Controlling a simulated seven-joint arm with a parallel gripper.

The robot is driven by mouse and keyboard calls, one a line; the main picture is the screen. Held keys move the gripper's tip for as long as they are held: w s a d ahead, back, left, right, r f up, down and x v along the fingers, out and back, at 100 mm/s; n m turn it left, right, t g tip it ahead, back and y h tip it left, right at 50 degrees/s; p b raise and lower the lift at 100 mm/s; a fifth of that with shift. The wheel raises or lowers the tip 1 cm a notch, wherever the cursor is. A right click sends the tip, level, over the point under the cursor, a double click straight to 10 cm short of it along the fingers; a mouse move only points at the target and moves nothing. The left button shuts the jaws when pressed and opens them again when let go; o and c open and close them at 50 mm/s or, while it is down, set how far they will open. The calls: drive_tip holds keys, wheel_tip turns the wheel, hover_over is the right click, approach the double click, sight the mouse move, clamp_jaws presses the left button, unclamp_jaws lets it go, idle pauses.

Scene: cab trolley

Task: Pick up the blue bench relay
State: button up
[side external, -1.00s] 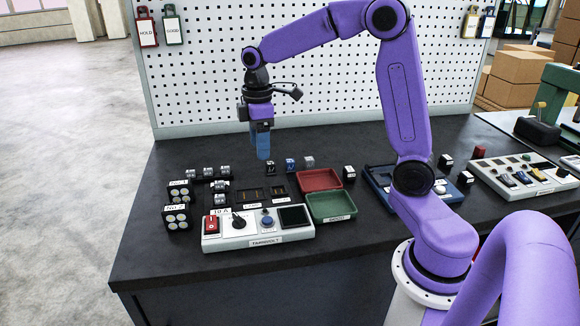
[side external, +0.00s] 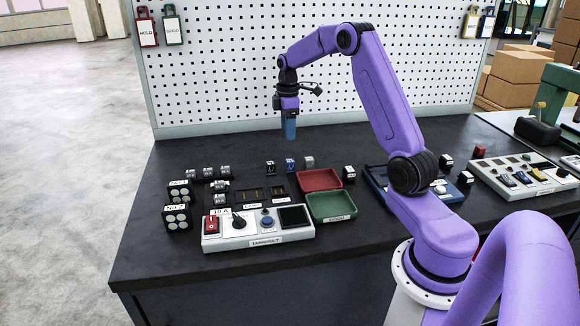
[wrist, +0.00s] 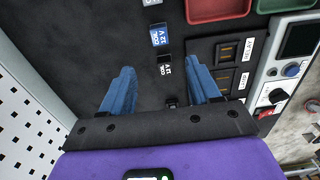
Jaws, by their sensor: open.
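The blue bench relay (side external: 290,165) stands on the dark bench top in a short row, between a black relay (side external: 270,167) and a grey one (side external: 309,162). In the wrist view the blue relay (wrist: 158,37) shows a white "COIL 12 V" label, just beyond my fingertips. My gripper (side external: 290,137) points down above and behind the row, clear of the bench. Its blue fingers (wrist: 160,68) are apart with nothing held. The black relay (wrist: 165,68) shows in the gap between them, below.
A panel with two slots (side external: 264,193) lies in front of the row. Red (side external: 319,171) and green (side external: 350,208) trays sit to its right. A grey control box (side external: 258,238) is at the front. Black modules stand left. A white pegboard (side external: 300,70) rises behind.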

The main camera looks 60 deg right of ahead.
sight(289, 161)
wheel_tip(289, 161, down, 12)
drive_tip(key=shift+s+f, duration=0.1)
drive_tip(key=shift+f, duration=0.15)
idle(0.4)
drive_tip(key=c, duration=1)
drive_tip(key=shift+c, duration=0.2)
drive_tip(key=shift+r, duration=0.1)
